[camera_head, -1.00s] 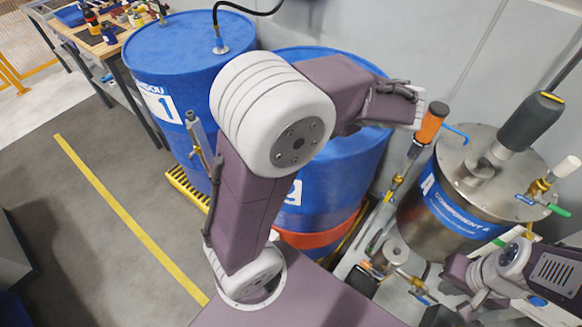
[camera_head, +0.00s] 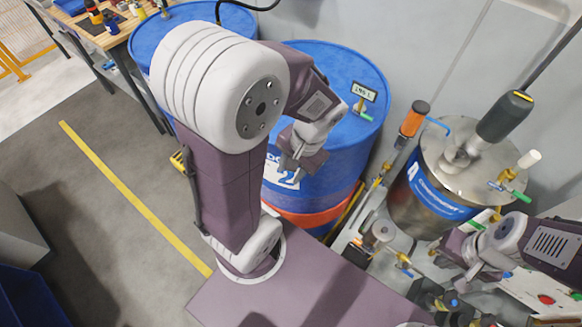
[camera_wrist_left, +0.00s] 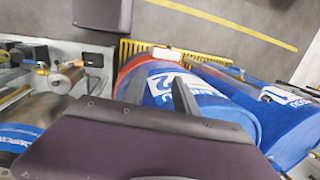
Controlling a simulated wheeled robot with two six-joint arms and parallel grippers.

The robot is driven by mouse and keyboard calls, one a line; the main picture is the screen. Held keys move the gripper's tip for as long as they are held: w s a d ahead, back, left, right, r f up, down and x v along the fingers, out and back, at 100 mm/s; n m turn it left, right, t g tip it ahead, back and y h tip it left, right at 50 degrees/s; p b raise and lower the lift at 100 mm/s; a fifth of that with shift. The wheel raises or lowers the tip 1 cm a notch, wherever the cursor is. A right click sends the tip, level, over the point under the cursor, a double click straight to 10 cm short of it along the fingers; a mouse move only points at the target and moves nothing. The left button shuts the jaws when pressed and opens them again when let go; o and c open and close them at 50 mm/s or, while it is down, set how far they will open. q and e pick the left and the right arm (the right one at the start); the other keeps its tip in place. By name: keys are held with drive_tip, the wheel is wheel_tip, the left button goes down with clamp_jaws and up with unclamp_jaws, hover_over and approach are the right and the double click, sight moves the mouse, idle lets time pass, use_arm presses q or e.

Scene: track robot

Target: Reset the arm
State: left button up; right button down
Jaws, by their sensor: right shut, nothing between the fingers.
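My left arm rises from the purple base, and its large white joint fills the upper middle of the head view. My left gripper (camera_head: 290,165) hangs in front of the blue barrel marked 2 (camera_head: 345,110), pointing down. In the left wrist view its two dark fingers stand apart with nothing between them, with the same barrel (camera_wrist_left: 215,108) behind. My right gripper (camera_head: 462,277) is at the lower right of the head view, low over the pipework, shut and empty.
Blue barrel 1 (camera_head: 190,30) stands behind my left arm. A steel tank (camera_head: 470,165) with a blue label and a motor on top stands at right. Valves and pipes (camera_head: 385,240) lie between. A workbench (camera_head: 110,35) is at upper left.

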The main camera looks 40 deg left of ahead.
use_arm(q)
drive_tip(key=w+d+f+n+t+h, duration=0.1)
drive_tip(key=d+f+t+h, duration=0.1)
drive_tip(key=d, duration=0.3)
drive_tip(key=shift+w+d+f+h, duration=0.2)
drive_tip(key=shift+w+f+h, duration=0.1)
drive_tip(key=shift+w+f, duration=0.1)
idle(0.7)
